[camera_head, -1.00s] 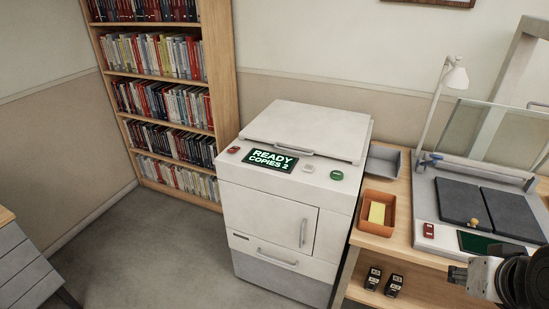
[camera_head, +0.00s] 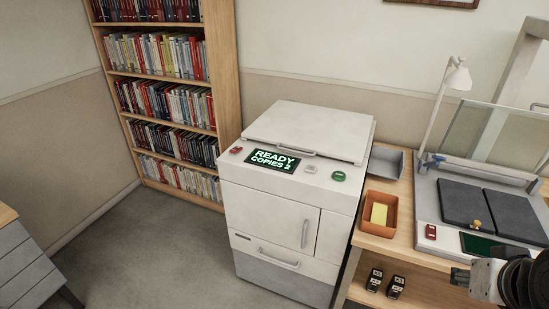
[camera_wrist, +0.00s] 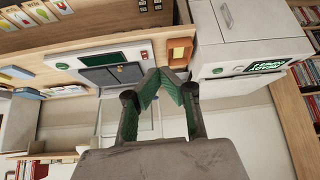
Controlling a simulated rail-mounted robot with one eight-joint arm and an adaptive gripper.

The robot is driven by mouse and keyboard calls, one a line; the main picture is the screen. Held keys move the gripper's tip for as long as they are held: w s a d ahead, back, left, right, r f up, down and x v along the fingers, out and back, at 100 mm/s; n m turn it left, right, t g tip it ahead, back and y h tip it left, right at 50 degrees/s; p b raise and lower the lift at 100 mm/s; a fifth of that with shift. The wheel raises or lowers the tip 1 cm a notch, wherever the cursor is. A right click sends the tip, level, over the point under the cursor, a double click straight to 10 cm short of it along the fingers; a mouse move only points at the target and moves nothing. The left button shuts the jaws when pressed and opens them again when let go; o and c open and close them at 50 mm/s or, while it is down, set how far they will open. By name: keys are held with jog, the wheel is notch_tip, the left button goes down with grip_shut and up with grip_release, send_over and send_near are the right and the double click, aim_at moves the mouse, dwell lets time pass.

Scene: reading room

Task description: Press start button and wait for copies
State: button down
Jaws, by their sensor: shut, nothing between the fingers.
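The white copier (camera_head: 270,214) stands against the wall in the head view, its lid (camera_head: 309,129) down. Its display (camera_head: 273,161) reads "READY COPIES 2" in green. On the top panel are a green button (camera_head: 338,176) at the right, a small white button (camera_head: 311,169) and a red button (camera_head: 236,150) at the left. In the wrist view, the copier (camera_wrist: 238,38) is at upper right. My gripper (camera_wrist: 165,72) shows there with its fingertips together and nothing between them, apart from the copier. In the head view only part of my arm shows at lower right.
Right of the copier, a wooden table holds an orange tray (camera_head: 377,230) with a yellow pad, a grey tray (camera_head: 386,161), and a scanner with a dark book cradle (camera_head: 486,207) and lamp. Stamps (camera_head: 384,283) sit on the lower shelf. A bookcase (camera_head: 170,100) stands at left.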

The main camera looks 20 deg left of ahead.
dwell(0.8)
jog(key=w+a+r+y, duration=0.1)
jog(key=w+a+r, duration=0.15)
jog(key=w, duration=0.45)
jog(key=w+a+r, duration=0.2)
jog(key=w+r, duration=0.1)
jog(key=w, duration=0.4)
jog(key=m+y, duration=0.3)
jog(key=y, duration=0.1)
send_over(340, 175)
notch_tip(340, 175, down, 14)
jog(key=shift+r+t+p, duration=0.2)
jog(key=shift+t+p, duration=0.1)
jog(key=shift+p, duration=0.1)
jog(key=shift+f, duration=0.1)
notch_tip(340, 175, down, 8)
jog(key=b, duration=0.4)
jog(key=shift+f+b, duration=0.3)
